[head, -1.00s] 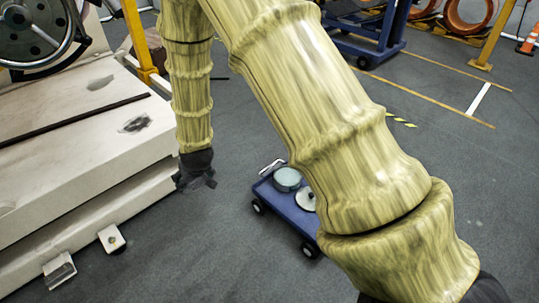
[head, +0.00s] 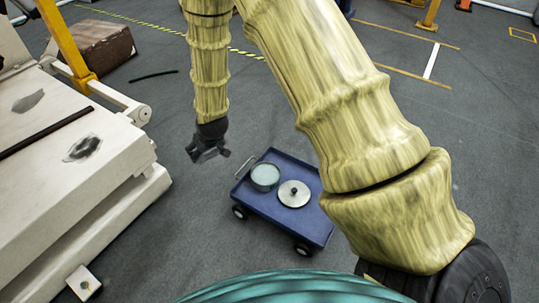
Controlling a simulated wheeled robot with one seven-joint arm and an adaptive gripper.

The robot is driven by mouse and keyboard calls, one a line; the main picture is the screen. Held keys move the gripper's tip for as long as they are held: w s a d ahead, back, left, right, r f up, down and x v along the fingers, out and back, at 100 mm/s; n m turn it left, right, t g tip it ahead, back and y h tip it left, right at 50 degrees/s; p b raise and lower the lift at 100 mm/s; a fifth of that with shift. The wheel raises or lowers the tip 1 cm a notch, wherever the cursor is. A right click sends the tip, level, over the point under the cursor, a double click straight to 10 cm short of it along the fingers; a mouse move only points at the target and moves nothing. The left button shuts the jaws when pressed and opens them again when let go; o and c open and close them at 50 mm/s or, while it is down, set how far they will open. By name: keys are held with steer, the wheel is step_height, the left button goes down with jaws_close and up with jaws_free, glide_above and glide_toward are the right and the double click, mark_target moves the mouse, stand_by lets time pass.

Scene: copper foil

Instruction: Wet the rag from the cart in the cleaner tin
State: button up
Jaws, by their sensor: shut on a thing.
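The blue cart (head: 309,221) stands on the floor at the middle of the head view. On its top are an open round tin (head: 265,177) with a pale blue-grey inside, at the left end, and a round silver lid with a knob (head: 294,193) beside it. My gripper (head: 208,154) hangs from my arm left of the cart and appears above the floor, apart from the tin. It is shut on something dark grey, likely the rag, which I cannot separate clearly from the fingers. No rag shows on the visible part of the cart top.
A large cream machine (head: 95,180) fills the left side, with a yellow post (head: 62,40) behind it. A brown block (head: 100,48) and a dark rod (head: 153,75) lie on the floor behind. Grey floor around the cart is clear.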

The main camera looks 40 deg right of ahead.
steer(key=w+d+f+n, duration=0.1)
steer(key=d+f+n, duration=0.1)
steer(key=d+f, duration=0.75)
steer(key=n+y+b, duration=0.1)
steer(key=n+y, duration=0.1)
glide_above(262, 173)
steer(key=s, duration=0.1)
step_height(262, 173, down, 6)
steer(key=shift+s+d+f+b, duration=0.1)
steer(key=shift+d+f+b, duration=0.05)
steer(key=shift+f+b, duration=0.9)
steer(key=shift+s+d+f+b, duration=0.1)
steer(key=shift+f+b, duration=0.85)
steer(key=shift+f, duration=0.15)
steer(key=shift+s+d+f+b, duration=0.1)
steer(key=shift+d+f+b, duration=0.05)
steer(key=shift+f+b, duration=0.9)
steer(key=shift+f, duration=0.5)
steer(key=shift+f+p, duration=0.1)
steer(key=shift+p, duration=0.35)
stand_by(0.5)
steer(key=shift+r, duration=0.2)
step_height(262, 173, up, 7)
steer(key=p, duration=0.7)
stand_by(0.3)
